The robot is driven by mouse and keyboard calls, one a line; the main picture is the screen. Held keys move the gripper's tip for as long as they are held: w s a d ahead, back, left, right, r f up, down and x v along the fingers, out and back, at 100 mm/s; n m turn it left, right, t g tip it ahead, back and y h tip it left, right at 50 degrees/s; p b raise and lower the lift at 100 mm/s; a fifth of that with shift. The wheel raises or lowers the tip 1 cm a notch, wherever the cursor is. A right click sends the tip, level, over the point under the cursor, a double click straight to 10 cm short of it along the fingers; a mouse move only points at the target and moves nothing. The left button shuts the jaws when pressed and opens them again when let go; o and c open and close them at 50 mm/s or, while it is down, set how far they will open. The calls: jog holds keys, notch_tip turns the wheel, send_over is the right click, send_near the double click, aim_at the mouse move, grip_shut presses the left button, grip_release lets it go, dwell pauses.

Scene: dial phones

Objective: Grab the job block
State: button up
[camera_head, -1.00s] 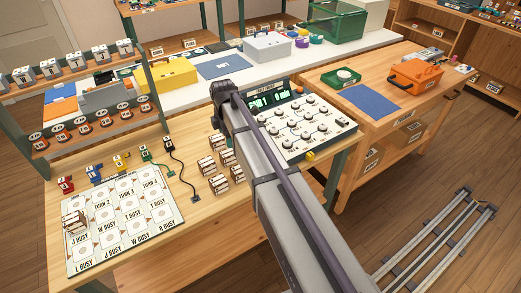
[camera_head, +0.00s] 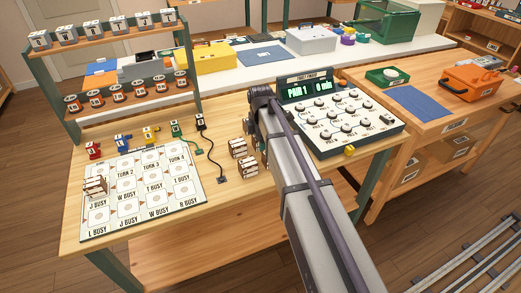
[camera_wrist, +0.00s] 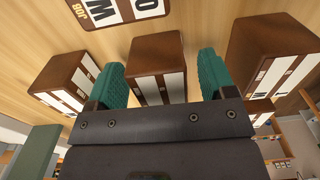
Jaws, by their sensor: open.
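Brown wooden job blocks with white labels (camera_head: 238,147) stand in a group on the bench, partly hidden behind my arm in the head view. In the wrist view my gripper (camera_wrist: 161,80) is open, with its two teal fingers apart. A brown block (camera_wrist: 156,52) shows in the gap between the fingers; I cannot tell how deep it sits between them. Another block labelled JOB (camera_wrist: 115,8) is at the top edge. More blocks stand left (camera_wrist: 68,80) and right (camera_wrist: 275,55) of the fingers. My gripper is hidden in the head view.
A labelled board (camera_head: 140,200) lies at the left, with a block (camera_head: 95,186) on it. Plugs with cords (camera_head: 200,125) stand behind it. A control console (camera_head: 335,115) with a lit display is right of my arm. Neighbouring blocks leave little room beside the fingers.

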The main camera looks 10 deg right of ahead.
jog(key=shift+f, duration=0.4)
jog(key=c, duration=1)
notch_tip(320, 180, up, 10)
jog(key=p, duration=1)
jog(key=shift+r+p, duration=0.15)
jog(key=shift+p, duration=0.15)
